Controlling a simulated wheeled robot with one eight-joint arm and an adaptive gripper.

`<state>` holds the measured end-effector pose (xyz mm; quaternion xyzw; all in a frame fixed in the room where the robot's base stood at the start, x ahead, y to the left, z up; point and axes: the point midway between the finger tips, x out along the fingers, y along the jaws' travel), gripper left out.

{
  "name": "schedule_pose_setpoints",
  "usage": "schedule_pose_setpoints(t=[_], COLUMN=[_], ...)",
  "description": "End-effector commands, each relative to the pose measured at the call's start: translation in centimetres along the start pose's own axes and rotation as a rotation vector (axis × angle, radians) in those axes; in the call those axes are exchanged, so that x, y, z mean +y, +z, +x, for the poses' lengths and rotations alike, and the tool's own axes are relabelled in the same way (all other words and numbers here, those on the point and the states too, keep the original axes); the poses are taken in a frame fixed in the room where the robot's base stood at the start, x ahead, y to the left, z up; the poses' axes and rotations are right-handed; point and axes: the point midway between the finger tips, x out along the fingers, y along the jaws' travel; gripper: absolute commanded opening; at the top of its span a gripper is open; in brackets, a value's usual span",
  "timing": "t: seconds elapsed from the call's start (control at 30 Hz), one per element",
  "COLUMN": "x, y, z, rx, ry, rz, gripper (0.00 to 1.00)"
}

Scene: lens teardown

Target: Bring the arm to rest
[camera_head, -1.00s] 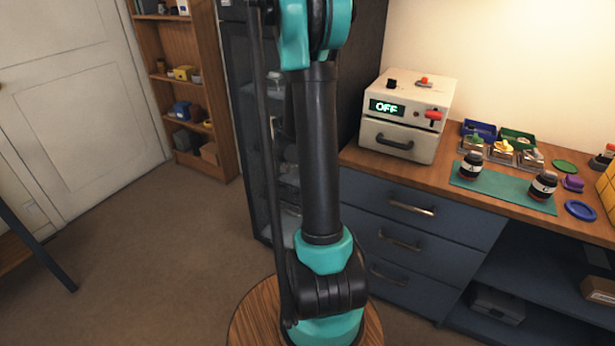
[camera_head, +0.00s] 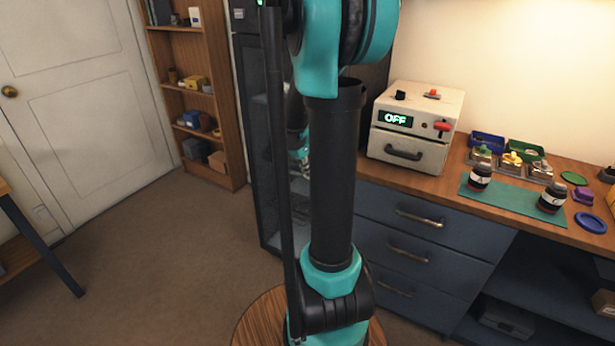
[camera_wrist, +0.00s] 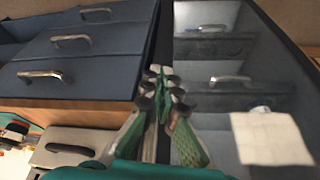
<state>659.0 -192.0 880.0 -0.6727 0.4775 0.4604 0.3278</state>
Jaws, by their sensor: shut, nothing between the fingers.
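My arm stands upright in the middle of the head view, its teal elbow at the top edge. A teal and dark part of my arm's far end shows behind the upright link, in front of the dark cabinet. In the wrist view my gripper (camera_wrist: 160,82) is shut and empty, its green and pale fingers close together. It points toward the edge between the blue drawers (camera_wrist: 70,55) and the glass-fronted cabinet (camera_wrist: 225,60). I cannot tell the exact gap to either.
A white box reading OFF (camera_head: 415,125) stands on the wooden counter (camera_head: 425,187). A green mat (camera_head: 512,205) carries two dark jars (camera_head: 480,177) (camera_head: 551,198); coloured trays (camera_head: 487,142) lie behind. A shelf (camera_head: 222,95) stands at the left. The floor (camera_head: 165,250) at left is clear.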

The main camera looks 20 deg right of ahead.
Motion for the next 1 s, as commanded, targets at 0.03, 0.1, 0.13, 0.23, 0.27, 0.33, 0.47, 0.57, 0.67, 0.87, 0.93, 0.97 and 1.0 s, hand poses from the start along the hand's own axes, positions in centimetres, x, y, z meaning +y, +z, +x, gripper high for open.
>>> schedule_pose_setpoints(t=[0.03, 0.1, 0.13, 0.23, 0.27, 0.33, 0.47, 0.57, 0.67, 0.87, 0.93, 0.97, 1.0], x=[0.0, 0.0, 0.0, 0.1, 0.3, 0.7, 2.6, 4.4, 6.4, 9.7, 10.3, 10.6, 10.8], y=[0.0, 0.0, 0.0, 0.2, 0.5, 1.6, 5.3, 9.0, 12.6, 18.1, 19.2, 19.6, 20.0], z=[-0.2, -0.4, -0.4, -0.5, -0.6, -0.8, -1.7, -2.3, -2.6, -2.6, -2.6, -2.6, -2.5], rx=[0.000, 0.000, 0.000, -0.002, -0.004, -0.012, -0.038, -0.052, -0.053, -0.028, -0.017, -0.013, -0.009], ry=[0.000, 0.000, 0.000, -0.004, -0.008, -0.027, -0.096, -0.173, -0.253, -0.386, -0.416, -0.425, -0.435], rz=[0.000, 0.000, 0.000, -0.013, -0.026, -0.082, -0.284, -0.488, -0.688, -1.003, -1.072, -1.094, -1.117], gripper=[0.00, 0.00, 0.00, 0.00, 0.00, 0.00, 0.00, 0.00, 0.00, 0.00, 0.00, 0.00, 0.00])
